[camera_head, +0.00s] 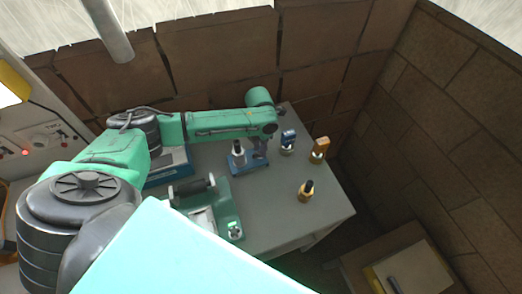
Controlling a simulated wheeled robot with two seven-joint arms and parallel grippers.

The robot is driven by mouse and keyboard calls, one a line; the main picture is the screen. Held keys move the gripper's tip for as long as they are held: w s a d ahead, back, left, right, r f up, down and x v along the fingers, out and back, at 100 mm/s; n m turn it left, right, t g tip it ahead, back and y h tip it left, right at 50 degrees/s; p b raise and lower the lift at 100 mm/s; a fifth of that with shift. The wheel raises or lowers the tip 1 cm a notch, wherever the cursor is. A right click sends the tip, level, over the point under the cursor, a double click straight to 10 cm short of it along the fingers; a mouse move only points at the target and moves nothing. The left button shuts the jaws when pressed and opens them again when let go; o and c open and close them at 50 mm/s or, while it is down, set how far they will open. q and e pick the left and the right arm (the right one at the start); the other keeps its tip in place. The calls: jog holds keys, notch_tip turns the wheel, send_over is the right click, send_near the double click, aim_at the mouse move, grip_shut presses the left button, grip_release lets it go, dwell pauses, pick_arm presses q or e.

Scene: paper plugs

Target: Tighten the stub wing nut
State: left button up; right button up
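My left gripper (260,147) hangs from the end of my green arm, which reaches in from the left. It is at the right side of a small blue fixture (246,169) with a pale upright cylinder, on the grey table. The gripper is small and dark here, and I cannot tell whether its fingers are open or touch the fixture. I cannot pick out the stub wing nut for certain. A green fixture (228,208) with a dark roller stands nearer to me, with a small pale fitting at its front right. My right gripper is not in view.
A blue-topped piece (288,138), an orange-topped piece (320,146) and a brass piece with a black top (306,192) stand on the right of the grey table (275,220). Brick walls close the back and right. A low box (400,265) stands at lower right.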

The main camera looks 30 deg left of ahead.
pick_arm(q)
grip_shut()
jog(key=m, duration=0.2)
jog(key=shift+m, duration=0.3)
jog(key=shift+w+f+b, duration=0.1)
jog(key=shift+f+b, duration=0.05)
jog(key=shift+b, duration=0.25)
jog(key=shift+m+b, duration=0.6)
jog(key=shift+b, duration=1.35)
jog(key=shift+r, duration=0.2)
jog(key=shift+o, duration=1.6)
grip_release()
